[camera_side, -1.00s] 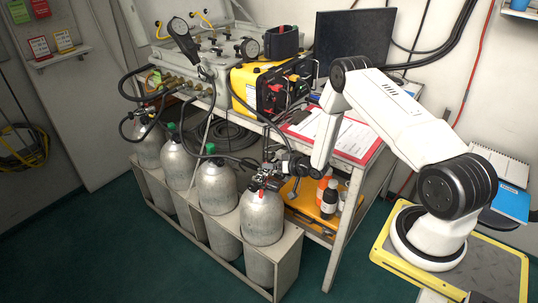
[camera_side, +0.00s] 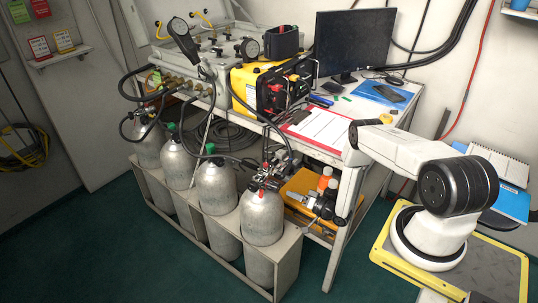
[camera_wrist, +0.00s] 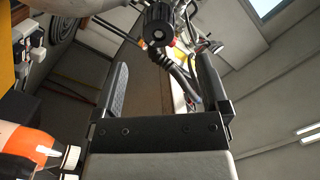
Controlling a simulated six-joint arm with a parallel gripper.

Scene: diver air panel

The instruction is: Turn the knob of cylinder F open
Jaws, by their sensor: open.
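Several grey cylinders stand in a row in a rack (camera_side: 222,268); I can read no letter on them, so I cannot tell which is F. The nearest cylinder (camera_side: 262,218) has a valve (camera_side: 264,182) with red parts and black hoses on top. My gripper (camera_side: 291,196) is to the right of this valve, low beside the bench. In the wrist view a black ribbed knob (camera_wrist: 157,24) is ahead of my open gripper (camera_wrist: 164,75), near the line between the fingers. The fingers appear apart from it, with nothing held.
Orange-and-white bottles (camera_side: 326,182) stand on an orange case on the bench's lower shelf, close to my wrist; one bottle (camera_wrist: 30,145) shows at the wrist view's lower left. Black hoses (camera_side: 236,160) hang above the cylinders. A bench leg (camera_side: 345,215) stands right of my gripper.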

